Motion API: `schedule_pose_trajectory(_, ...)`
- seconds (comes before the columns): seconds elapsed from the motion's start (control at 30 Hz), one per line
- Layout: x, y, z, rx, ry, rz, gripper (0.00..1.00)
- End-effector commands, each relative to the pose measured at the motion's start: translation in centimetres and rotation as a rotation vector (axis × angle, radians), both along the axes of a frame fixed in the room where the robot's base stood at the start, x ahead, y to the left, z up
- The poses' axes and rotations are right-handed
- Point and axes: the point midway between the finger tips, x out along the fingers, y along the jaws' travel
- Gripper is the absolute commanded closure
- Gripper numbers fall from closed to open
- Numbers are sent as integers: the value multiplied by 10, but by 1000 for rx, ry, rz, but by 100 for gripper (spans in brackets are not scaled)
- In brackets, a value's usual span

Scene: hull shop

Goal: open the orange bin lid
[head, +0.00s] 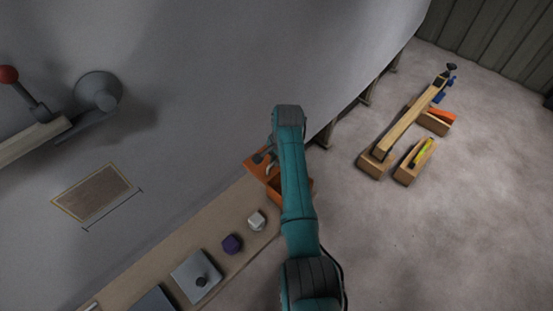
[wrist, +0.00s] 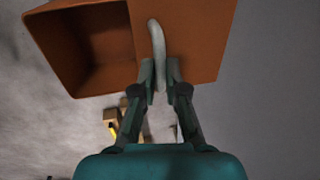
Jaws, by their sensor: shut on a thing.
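The orange bin (head: 296,187) stands at the far end of the bench, partly hidden behind my arm in the head view. In the wrist view its dark, open inside (wrist: 105,45) shows on the left. The orange lid (wrist: 200,40) shows on the right, swung up from the opening; the head view shows part of it beside my arm. A pale curved handle (wrist: 157,40) is on the lid. My gripper (wrist: 160,75) is shut on this handle, a finger on either side. The exact lid angle is hard to tell.
The grey hull wall (head: 220,70) rises behind. Wooden beams (head: 410,120) lie on the floor at right.

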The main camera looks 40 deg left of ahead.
Motion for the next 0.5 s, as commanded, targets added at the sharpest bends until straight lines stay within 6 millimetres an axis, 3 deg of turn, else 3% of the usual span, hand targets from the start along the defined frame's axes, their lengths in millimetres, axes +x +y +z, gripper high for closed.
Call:
schedule_pose_trajectory(0.13, 1, -1, 0, 0, -1, 0, 100)
schedule_pose_trajectory(0.17, 1, -1, 0, -1, -1, 0, 83)
schedule_pose_trajectory(0.2, 1, -1, 0, -1, -1, 0, 73)
schedule_pose_trajectory(0.27, 1, -1, 0, 0, -1, 0, 63)
schedule_pose_trajectory(0.5, 0, 0, 0, 0, -1, 0, 63)
